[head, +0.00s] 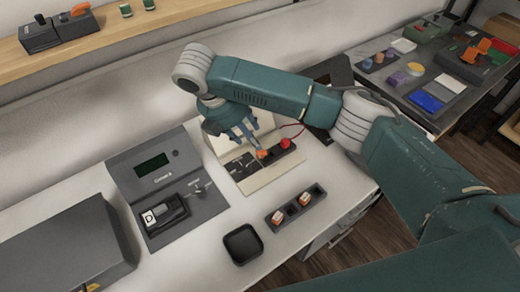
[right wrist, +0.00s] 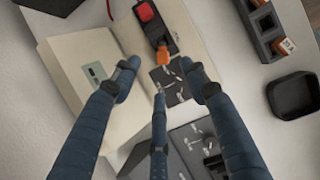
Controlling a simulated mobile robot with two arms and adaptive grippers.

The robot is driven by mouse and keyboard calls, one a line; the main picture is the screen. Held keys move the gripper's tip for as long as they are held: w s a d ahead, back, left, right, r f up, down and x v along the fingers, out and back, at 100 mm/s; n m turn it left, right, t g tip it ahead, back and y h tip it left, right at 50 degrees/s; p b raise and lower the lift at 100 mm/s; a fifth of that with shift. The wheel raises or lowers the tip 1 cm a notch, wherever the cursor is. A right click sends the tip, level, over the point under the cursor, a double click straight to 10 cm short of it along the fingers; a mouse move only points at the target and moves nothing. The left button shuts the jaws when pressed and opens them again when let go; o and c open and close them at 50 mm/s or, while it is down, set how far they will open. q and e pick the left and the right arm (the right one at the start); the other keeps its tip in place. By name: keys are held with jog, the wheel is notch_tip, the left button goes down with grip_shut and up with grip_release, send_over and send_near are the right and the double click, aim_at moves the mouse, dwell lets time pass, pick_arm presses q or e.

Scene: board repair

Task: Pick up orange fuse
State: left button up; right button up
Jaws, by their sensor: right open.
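The orange fuse (head: 262,153) sits in the dark strip of the pale board (head: 283,175), beside a red round knob (head: 285,143). My right gripper (head: 249,143) is above the board with its fingers pointing down near the fuse. In the right wrist view the fingers of my right gripper (right wrist: 163,75) are spread, with nothing held between them. My left gripper is not in view.
A dark slotted holder (head: 279,217) with orange-and-white fuses stands in front of the board, beside an empty black tray (head: 243,244). A grey tester with a screen (head: 152,165) is left of the board. A large grey box (head: 60,250) fills the lower left.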

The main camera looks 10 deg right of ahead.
jog(key=x, duration=0.5)
jog(key=p+x, duration=0.1)
jog(key=x, duration=0.2)
jog(key=shift+s+f, duration=0.2)
jog(key=shift+s, duration=0.05)
jog(key=shift+w+d+f, duration=0.1)
jog(key=shift+w+f, duration=0.05)
jog(key=shift+f, duration=0.3)
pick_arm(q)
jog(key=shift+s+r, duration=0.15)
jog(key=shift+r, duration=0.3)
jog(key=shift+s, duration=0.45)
pick_arm(e)
jog(key=c, duration=1.1)
jog(key=shift+r, duration=0.1)
notch_tip(320, 180, up, 10)
pick_arm(q)
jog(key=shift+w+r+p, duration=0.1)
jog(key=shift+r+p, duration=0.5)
jog(key=shift+p, duration=0.05)
pick_arm(e)
notch_tip(320, 180, up, 10)
send_over(258, 153)
jog(key=shift+w+d, duration=0.2)
